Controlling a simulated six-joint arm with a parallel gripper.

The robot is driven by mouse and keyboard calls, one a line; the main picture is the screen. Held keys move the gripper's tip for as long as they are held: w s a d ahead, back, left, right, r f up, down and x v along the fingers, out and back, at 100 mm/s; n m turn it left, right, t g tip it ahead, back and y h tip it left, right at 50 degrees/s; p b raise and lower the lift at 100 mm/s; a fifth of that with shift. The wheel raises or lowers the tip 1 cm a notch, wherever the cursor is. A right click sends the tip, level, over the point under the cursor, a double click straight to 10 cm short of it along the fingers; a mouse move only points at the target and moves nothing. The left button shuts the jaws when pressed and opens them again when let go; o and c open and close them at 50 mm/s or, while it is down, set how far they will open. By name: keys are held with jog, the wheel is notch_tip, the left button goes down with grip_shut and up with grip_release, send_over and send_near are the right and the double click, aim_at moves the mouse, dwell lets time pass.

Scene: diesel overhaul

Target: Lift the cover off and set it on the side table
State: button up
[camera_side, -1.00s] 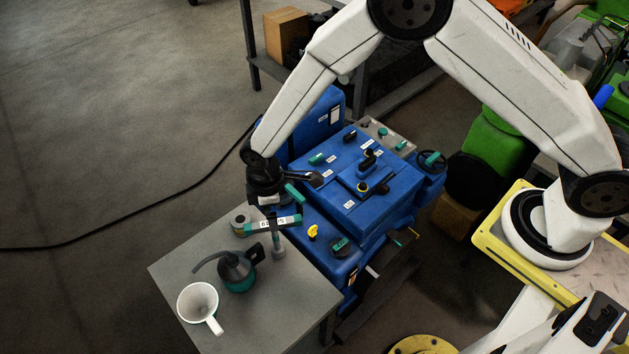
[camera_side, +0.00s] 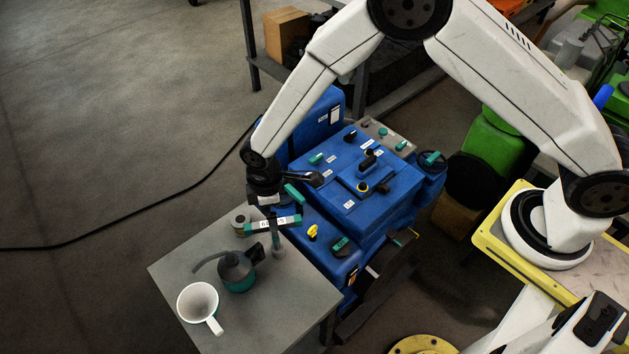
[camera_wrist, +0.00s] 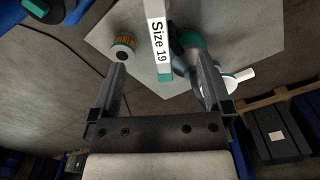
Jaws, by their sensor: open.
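The blue cover (camera_side: 334,203) is the broad panel on top of the blue engine block, with several dark and teal fittings on it. It lies flat on the engine. The grey side table (camera_side: 190,252) stands in front of the engine, at its lower left in the side view. My gripper (camera_side: 268,207) is open, left of the cover, above the table's far edge. In the wrist view its two fingers (camera_wrist: 162,66) are apart with nothing held. The tool's label (camera_wrist: 158,40) reads "Size 19".
A yellow-topped fitting (camera_side: 312,232) stands on the engine's near ledge. The table's left corner is bare.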

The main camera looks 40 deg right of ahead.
jog(key=shift+c, duration=0.8)
jog(key=w+d+f+n, duration=0.1)
jog(key=w+d+f, duration=0.1)
jog(key=d, duration=0.6)
jog(key=w+d+f+n, duration=0.1)
jog(key=w+d+n, duration=0.1)
jog(key=d, duration=0.7)
jog(key=n, duration=0.3)
send_over(368, 160)
jog(key=f, duration=0.3)
jog(key=shift+w+d+f, duration=0.1)
jog(key=shift+w+f, duration=0.05)
jog(key=shift+w, duration=0.05)
jog(key=shift+f, duration=1.3)
jog(key=shift+s+f, duration=0.2)
jog(key=shift+f, duration=2.4)
